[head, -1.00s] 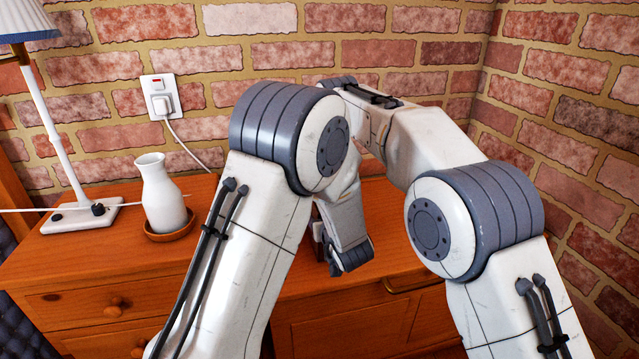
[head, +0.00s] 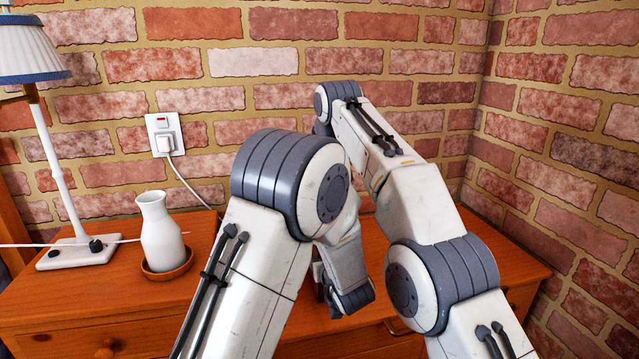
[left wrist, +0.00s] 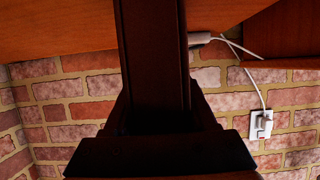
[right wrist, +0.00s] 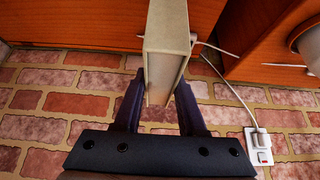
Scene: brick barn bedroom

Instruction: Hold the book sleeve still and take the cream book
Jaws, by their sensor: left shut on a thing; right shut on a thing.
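In the left wrist view a dark brown upright piece, the book sleeve (left wrist: 155,50), stands between the fingers of my left gripper (left wrist: 157,112). That gripper is shut on it. In the right wrist view the cream book (right wrist: 168,45) is between the fingers of my right gripper (right wrist: 157,105), which is shut on it. No sleeve shows around the visible part of the book. In the head view my arms hide most of the sleeve and the book, so I cannot tell the gap between them there.
A wooden cabinet (head: 520,262) stands against a brick wall, with another brick wall at the right. A white vase (head: 160,235) in a brown saucer (head: 167,277) and a lamp (head: 58,165) stand at the left. A plugged cord runs from the wall socket (head: 163,134).

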